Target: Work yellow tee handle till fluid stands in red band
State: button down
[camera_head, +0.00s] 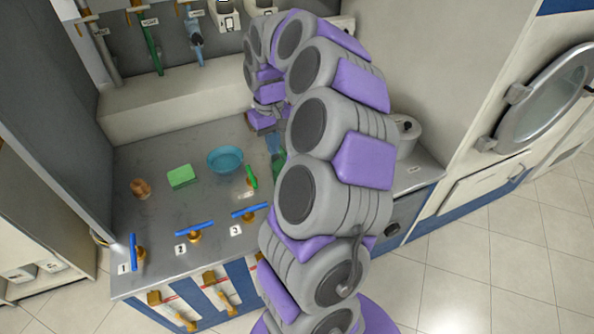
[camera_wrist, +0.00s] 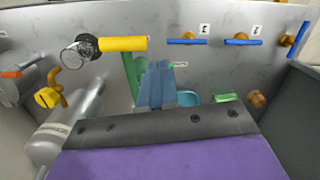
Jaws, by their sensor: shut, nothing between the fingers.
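The yellow tee handle (camera_wrist: 122,44) shows in the wrist view as a thick yellow bar joined to a round chrome cap (camera_wrist: 80,51). It lies beyond my fingertips and a little left, apart from them. The head view does not show it; my arm covers that part of the counter. Narrow red marks (camera_head: 213,287) show near brass fittings on the counter front. I cannot make out a fluid level there.
Blue handles labelled 1 (camera_head: 133,252), 2 (camera_head: 195,229) and 3 (camera_head: 249,211) line the front of the counter (camera_head: 160,215). A green-handled valve (camera_head: 251,177), teal bowl (camera_head: 225,160), green sponge (camera_head: 183,176) and brown brush (camera_head: 141,188) stand behind. Metal cylinders (camera_wrist: 62,130) are left in the wrist view.

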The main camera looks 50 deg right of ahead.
jog(key=s+d+f+m, duration=0.1)
jog(key=s+d+f, duration=0.1)
jog(key=d, duration=0.4)
jog(key=shift+s+d+f, duration=0.25)
jog(key=shift+d+f, duration=0.05)
jog(key=shift+f, duration=0.2)
jog(key=shift+f, duration=0.1)
jog(key=shift+s+a+f+b, duration=0.15)
jog(key=shift+f+b, duration=0.8)
jog(key=shift+f, duration=0.75)
jog(key=shift+s+a+f+b, duration=0.15)
jog(key=shift+f+b, duration=0.8)
jog(key=shift+f, duration=0.7)
jog(key=shift+d, duration=0.1)
jog(key=shift+f, duration=0.1)
jog(key=shift+f+b, duration=0.8)
jog(key=shift+f, duration=1.35)
